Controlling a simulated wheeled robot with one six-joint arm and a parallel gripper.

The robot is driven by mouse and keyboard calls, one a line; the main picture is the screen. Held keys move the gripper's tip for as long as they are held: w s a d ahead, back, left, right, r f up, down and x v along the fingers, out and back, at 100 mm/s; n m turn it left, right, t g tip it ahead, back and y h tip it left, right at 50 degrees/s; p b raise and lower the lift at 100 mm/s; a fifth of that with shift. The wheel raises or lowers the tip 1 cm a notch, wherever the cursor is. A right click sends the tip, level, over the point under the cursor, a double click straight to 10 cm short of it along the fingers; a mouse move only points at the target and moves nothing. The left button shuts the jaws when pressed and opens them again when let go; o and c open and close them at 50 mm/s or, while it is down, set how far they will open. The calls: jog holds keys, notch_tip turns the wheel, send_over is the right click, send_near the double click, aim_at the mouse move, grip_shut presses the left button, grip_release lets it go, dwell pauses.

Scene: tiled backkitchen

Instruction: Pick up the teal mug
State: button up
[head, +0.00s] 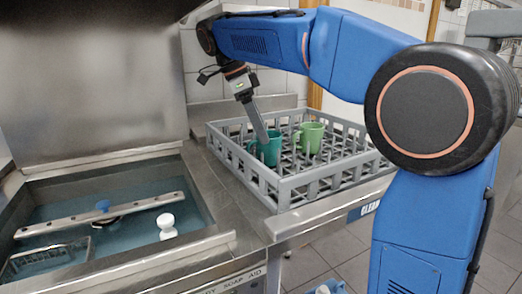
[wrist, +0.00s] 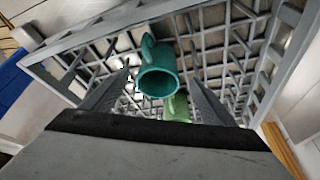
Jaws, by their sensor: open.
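The teal mug (head: 267,150) stands in the left part of a grey dish rack (head: 284,190). In the wrist view the teal mug (wrist: 158,76) shows between and beyond my two fingers, with its handle toward the top of the picture. My gripper (head: 264,140) reaches down over the rack, and its fingers overlap the mug's near side in the head view. In the wrist view my gripper (wrist: 155,88) is open with nothing held. I cannot tell whether a finger touches the mug. Part of the mug's body is hidden by the fingers in the head view.
A green mug (head: 311,137) stands right of the teal mug in the same rack; it also shows in the wrist view (wrist: 177,108). Rack pegs and walls surround both mugs. A water-filled sink (head: 130,215) with a metal bar lies to the left.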

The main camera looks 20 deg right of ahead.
aim_at(267, 148)
jog(key=shift+a+x, duration=0.2)
jog(key=shift+x, duration=1.6)
jog(key=shift+a+x, duration=0.15)
jog(key=shift+x, duration=1.7)
jog(key=shift+f, duration=0.15)
jog(key=c, duration=1.3)
